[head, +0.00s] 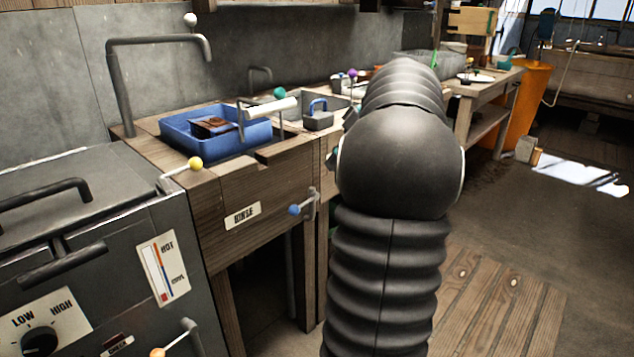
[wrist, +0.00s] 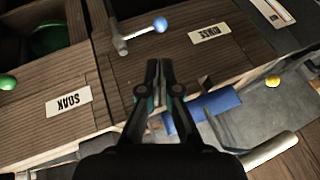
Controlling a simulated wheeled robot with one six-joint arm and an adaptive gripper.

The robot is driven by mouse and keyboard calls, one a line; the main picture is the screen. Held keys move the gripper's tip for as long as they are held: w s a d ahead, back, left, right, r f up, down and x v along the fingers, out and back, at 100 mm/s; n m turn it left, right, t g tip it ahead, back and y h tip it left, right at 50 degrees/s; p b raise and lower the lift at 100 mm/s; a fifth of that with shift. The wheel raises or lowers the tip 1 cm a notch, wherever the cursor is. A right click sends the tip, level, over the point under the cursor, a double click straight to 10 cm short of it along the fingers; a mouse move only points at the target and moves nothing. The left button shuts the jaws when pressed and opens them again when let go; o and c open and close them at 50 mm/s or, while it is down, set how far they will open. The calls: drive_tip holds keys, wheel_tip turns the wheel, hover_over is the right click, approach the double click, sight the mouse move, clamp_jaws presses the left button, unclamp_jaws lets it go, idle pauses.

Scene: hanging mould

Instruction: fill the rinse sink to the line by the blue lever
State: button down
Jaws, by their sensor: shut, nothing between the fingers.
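The blue lever (head: 295,210), a metal handle with a blue ball, is on the front of the rinse cabinet, right of the RINSE label (head: 242,215). It also shows in the wrist view (wrist: 160,24), where labels appear upside down. My gripper (wrist: 158,63) is shut and empty, its tips just below the lever in that picture; I cannot tell whether they touch. My arm hides the gripper in the head view. Water level and fill line cannot be made out.
A grey tap (head: 160,42) arches over the basin's left side. A yellow-knobbed lever (head: 195,163) projects near the left corner. A grey machine (head: 85,190) stands left. A SOAK cabinet (wrist: 68,102) with a green-knobbed lever (wrist: 7,82) adjoins. Open floor lies to the right.

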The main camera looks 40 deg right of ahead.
sight(298, 207)
drive_tip(key=x, duration=1.3)
drive_tip(key=shift+f, duration=0.15)
drive_tip(key=shift+f+b, duration=0.1)
drive_tip(key=shift+b, duration=0.25)
